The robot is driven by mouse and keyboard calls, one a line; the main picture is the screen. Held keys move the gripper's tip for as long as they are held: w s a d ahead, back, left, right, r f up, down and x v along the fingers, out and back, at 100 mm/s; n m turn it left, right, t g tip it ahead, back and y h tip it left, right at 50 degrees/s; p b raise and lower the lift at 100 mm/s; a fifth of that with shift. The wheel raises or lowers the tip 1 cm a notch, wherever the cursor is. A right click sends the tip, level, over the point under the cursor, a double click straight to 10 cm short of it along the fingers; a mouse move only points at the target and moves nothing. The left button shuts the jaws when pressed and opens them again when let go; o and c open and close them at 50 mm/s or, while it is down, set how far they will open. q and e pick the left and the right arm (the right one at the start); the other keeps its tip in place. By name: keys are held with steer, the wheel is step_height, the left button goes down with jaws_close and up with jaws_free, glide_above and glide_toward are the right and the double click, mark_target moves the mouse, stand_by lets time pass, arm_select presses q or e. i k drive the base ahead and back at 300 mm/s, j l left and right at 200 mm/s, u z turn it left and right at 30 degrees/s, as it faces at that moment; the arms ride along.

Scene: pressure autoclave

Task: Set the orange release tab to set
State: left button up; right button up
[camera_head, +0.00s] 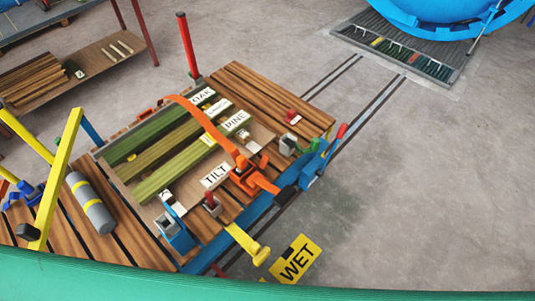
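An orange strap (200,113) runs over the wooden-decked cart to an orange ratchet-like buckle (242,177) near the cart's right front edge. An orange lever (264,184) extends from the buckle to the right and ends in a dark grip (286,196). A small orange piece (264,161) sticks up beside the buckle; it may be the release tab, but it is too small to tell its setting. A white TILT label (215,175) lies left of the buckle. Neither of my grippers shows in this view.
The cart deck (271,95) carries greenish timber pieces (166,140), a grey cylinder (90,203) and yellow bars (59,170). A red post (187,45) stands behind. A WET sign (295,260) is at the front. A green curved edge (200,283) crosses the bottom. Floor on the right is clear.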

mark_target(264, 159)
steer(key=i+l, duration=0.1)
steer(key=l, duration=0.35)
steer(key=i+l, duration=0.1)
steer(key=l, duration=0.35)
steer(key=i+l, duration=0.15)
steer(key=l, duration=0.3)
steer(key=i+l+u, duration=0.1)
steer(key=l, duration=0.35)
